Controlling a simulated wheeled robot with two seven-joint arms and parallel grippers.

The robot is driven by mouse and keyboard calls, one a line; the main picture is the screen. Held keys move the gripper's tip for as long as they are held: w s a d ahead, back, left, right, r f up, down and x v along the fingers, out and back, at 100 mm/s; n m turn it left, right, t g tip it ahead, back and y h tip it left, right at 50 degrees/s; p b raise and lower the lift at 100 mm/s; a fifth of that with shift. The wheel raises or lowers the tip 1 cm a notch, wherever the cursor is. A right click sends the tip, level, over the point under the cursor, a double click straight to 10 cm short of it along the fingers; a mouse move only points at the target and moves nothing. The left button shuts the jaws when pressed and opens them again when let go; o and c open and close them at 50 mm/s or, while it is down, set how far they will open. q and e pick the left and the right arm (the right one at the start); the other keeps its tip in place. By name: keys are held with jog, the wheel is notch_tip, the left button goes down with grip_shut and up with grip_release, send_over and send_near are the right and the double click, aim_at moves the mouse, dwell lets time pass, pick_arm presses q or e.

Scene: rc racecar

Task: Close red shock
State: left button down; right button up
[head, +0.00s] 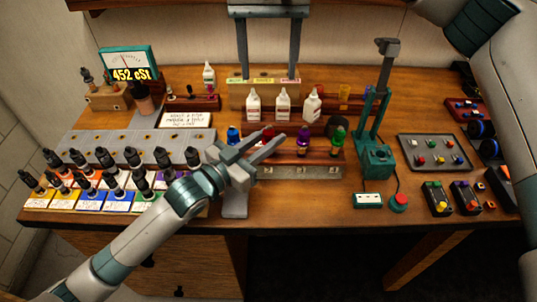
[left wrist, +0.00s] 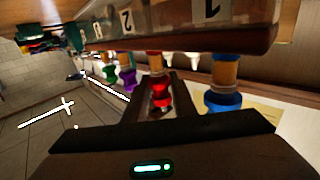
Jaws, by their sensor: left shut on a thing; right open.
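The red shock (head: 268,133) stands in the wooden shock rack (head: 300,156), partly hidden behind my left gripper in the head view. My left gripper (head: 270,148) reaches in from the front left at the rack. In the left wrist view, the red shock (left wrist: 158,95) sits between the fingers of my left gripper (left wrist: 158,108), which is shut on it. My right gripper is out of view; only the right arm shows at the upper right.
A blue shock (head: 233,135) stands left of the gripper, with a purple shock (head: 303,140) and a green shock (head: 338,137) to the right. White bottles (head: 283,104) stand behind. A green stand (head: 376,155) is farther right. Bare tabletop lies in front of the rack.

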jog(key=shift+r, duration=0.45)
pick_arm(q)
jog(key=c, duration=1.4)
grip_release()
jog(key=shift+s+a+f, duration=0.1)
jog(key=shift+s+a, duration=0.35)
jog(key=shift+b+v, duration=2.3)
jog(key=shift+v, duration=5.75)
pick_arm(e)
jog(key=shift+f, duration=2.3)
